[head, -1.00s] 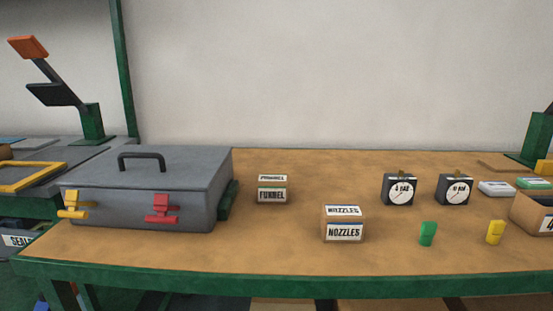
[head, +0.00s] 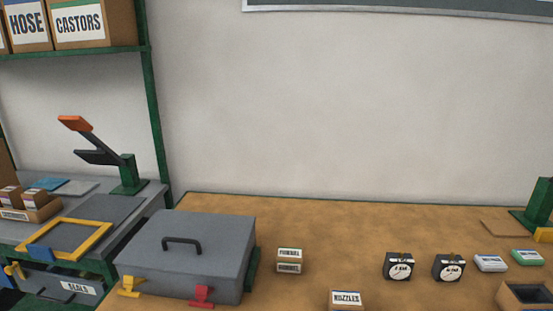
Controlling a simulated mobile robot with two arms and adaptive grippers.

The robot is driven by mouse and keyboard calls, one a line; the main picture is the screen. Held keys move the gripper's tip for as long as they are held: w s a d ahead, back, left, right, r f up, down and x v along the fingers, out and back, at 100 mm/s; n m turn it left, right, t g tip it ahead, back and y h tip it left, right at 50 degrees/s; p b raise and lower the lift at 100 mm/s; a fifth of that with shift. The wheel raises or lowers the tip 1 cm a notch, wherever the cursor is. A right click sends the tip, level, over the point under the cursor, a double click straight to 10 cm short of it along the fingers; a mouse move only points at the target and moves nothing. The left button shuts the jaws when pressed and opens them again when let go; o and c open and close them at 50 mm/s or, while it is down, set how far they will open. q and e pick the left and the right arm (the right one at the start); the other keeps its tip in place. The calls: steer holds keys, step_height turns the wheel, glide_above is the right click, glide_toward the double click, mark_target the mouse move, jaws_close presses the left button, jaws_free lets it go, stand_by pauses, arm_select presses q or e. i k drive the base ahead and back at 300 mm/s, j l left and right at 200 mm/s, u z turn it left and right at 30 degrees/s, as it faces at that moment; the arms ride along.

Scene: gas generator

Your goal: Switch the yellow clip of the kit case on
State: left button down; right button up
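The grey kit case (head: 205,240) stands shut on the left end of the wooden table, with a black handle (head: 182,245) on its lid. The yellow clip (head: 129,287) is on the left part of the case's front face. A red clip (head: 201,296) is on the right part of the same face. I cannot tell from this view whether either clip is latched. Neither of my grippers is in view.
A funnel box (head: 289,260) and a nozzles box (head: 347,299) stand right of the case. Two dials (head: 399,266) (head: 449,267) stand farther right. A grey bench with a yellow frame (head: 64,240) and an orange-handled press (head: 128,172) adjoins on the left.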

mark_target(130, 282)
steer(key=j+u, duration=0.35)
steer(key=j, duration=3)
